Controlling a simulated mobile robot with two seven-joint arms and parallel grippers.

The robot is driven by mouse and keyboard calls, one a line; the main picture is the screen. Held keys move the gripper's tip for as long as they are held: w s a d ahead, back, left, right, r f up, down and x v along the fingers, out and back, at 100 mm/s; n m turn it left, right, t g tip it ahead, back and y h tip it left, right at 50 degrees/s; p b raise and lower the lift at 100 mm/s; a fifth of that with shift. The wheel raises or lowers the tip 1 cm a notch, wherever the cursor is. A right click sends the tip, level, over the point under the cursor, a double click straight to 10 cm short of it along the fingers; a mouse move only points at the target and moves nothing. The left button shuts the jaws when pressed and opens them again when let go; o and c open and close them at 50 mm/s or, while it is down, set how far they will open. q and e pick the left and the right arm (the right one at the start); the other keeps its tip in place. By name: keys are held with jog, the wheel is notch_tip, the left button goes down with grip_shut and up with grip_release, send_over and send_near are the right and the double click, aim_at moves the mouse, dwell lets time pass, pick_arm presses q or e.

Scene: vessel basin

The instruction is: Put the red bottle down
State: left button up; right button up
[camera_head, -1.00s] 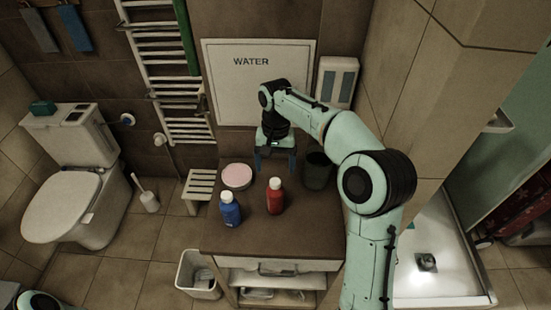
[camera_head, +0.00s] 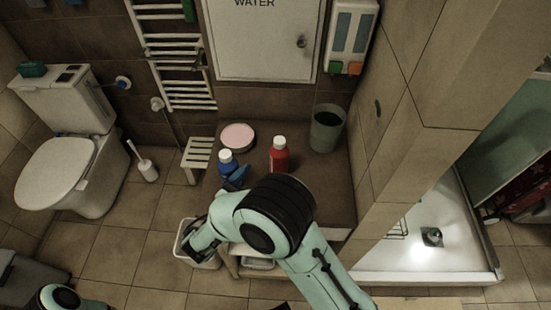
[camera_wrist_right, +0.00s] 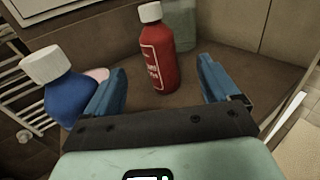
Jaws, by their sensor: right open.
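The red bottle (camera_head: 280,156) with a white cap stands upright on the brown cabinet top (camera_head: 318,178). In the right wrist view the red bottle (camera_wrist_right: 158,58) stands beyond and between the two spread blue fingers, apart from them. My right gripper (camera_wrist_right: 163,82) is open and empty. In the head view, its blue finger (camera_head: 237,178) shows near the blue bottle, at the cabinet's front; my arm hides most of the gripper. My left gripper is out of view.
A blue bottle (camera_head: 226,162) stands left of the red one, close to a finger. Behind are a round pink-topped tin (camera_head: 238,136) and, at right, a dark cup (camera_head: 327,128). A white bin (camera_head: 186,240) stands on the floor at left. The cabinet's right front is bare.

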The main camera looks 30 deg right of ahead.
aim_at(274, 160)
jog(key=shift+a+n, duration=0.1)
jog(key=shift+n, duration=0.3)
jog(key=shift+t, duration=0.4)
jog(key=x, duration=0.7)
jog(key=shift+d+r+p, duration=0.1)
jog(key=shift+d+p, duration=0.2)
jog(key=shift+p, duration=0.1)
jog(key=shift+f+p+x, duration=0.1)
jog(key=shift+f+x, duration=0.05)
jog(key=shift+x, duration=0.75)
jog(key=shift+f+p+x, duration=0.15)
jog(key=shift+f+x, duration=0.05)
jog(key=shift+x, duration=0.65)
jog(key=shift+f+p+x, duration=0.1)
jog(key=shift+f+x, duration=0.05)
jog(key=shift+x, duration=0.75)
jog(key=c, duration=1.3)
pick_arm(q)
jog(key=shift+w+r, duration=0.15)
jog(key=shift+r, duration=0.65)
pick_arm(e)
jog(key=shift+r, duration=0.1)
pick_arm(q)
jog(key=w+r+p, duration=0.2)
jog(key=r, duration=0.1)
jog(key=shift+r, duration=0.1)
pick_arm(e)
notch_tip(274, 160, up, 20)
jog(key=shift+f, duration=0.1)
